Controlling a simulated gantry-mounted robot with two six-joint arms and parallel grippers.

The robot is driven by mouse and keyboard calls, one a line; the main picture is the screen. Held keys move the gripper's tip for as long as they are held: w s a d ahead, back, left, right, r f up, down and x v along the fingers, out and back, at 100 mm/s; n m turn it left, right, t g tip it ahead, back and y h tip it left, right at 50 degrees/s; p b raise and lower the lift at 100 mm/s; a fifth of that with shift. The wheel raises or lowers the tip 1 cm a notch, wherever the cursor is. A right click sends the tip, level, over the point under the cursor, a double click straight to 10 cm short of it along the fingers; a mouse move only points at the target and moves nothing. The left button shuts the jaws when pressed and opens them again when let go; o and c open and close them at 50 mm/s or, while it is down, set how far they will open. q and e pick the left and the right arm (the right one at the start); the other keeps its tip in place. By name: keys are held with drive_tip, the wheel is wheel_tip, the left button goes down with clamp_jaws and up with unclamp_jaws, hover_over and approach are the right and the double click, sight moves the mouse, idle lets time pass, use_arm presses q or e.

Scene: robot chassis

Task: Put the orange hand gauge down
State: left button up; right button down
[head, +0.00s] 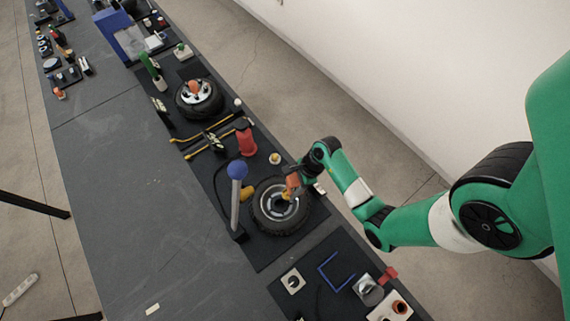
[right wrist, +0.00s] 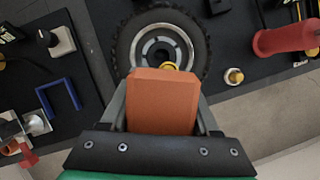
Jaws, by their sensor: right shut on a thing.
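The orange hand gauge (head: 292,183) is held by my right gripper (head: 291,178), over the near wheel. In the right wrist view the gauge (right wrist: 162,98) is a blocky orange body between the two fingers of my right gripper (right wrist: 163,115), which is shut on it. The near wheel (head: 261,217), a black tyre with a grey rim, lies flat on a dark mat; it also shows in the wrist view (right wrist: 200,35). A yellow part (right wrist: 171,66) shows at the gauge's far end, over the hub. I cannot tell whether it touches the wheel. My left gripper is out of view.
A blue-topped grey post (head: 236,190) stands left of the wheel. A red cylinder (head: 246,142) and small brass knob (head: 275,158) lie beyond it. Another wheel (head: 184,104) is further back. A blue bracket (head: 333,274) is nearer. The table's left side (head: 140,190) is largely clear.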

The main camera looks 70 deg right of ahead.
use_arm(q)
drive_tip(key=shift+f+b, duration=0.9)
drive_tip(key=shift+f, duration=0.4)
use_arm(e)
drive_tip(key=shift+w+d+f, duration=0.15)
drive_tip(key=shift+w+f, duration=0.35)
drive_tip(key=shift+f, duration=0.65)
drive_tip(key=shift+w+d+f, duration=0.1)
drive_tip(key=shift+w+f, duration=0.45)
drive_tip(key=shift+f, duration=0.65)
drive_tip(key=shift+w+d+f, duration=0.15)
drive_tip(key=shift+w+f, duration=0.35)
drive_tip(key=shift+f, duration=0.65)
drive_tip(key=shift+f, duration=0.1)
drive_tip(key=shift+c, duration=0.6)
unclamp_jaws()
